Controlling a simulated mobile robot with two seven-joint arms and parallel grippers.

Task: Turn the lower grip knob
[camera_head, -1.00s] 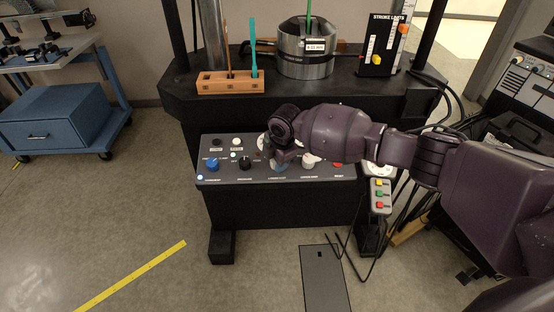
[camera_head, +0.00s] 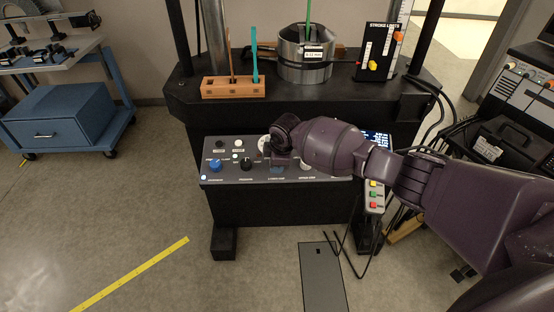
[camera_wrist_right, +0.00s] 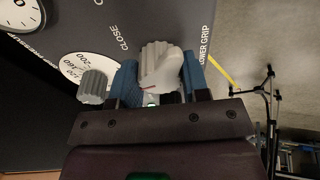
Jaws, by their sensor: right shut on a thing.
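The lower grip knob (camera_wrist_right: 160,66) is a pale grey ribbed knob with a red mark, beside the words LOWER GRIP and CLOSE in the right wrist view. The blue fingers of my right gripper (camera_wrist_right: 160,80) stand on both sides of it and are shut on it. In the head view my right gripper (camera_head: 277,167) is at the front control panel (camera_head: 228,176), above the lower grip label. There my wrist hides the knob. My left gripper is in neither view.
A smaller grey knob (camera_wrist_right: 94,86) sits close left of the fingers in the wrist view. On the panel are a blue knob (camera_head: 215,165), a black knob (camera_head: 246,164) and a pale upper grip knob (camera_head: 306,165). A pendant with coloured buttons (camera_head: 373,195) hangs right.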

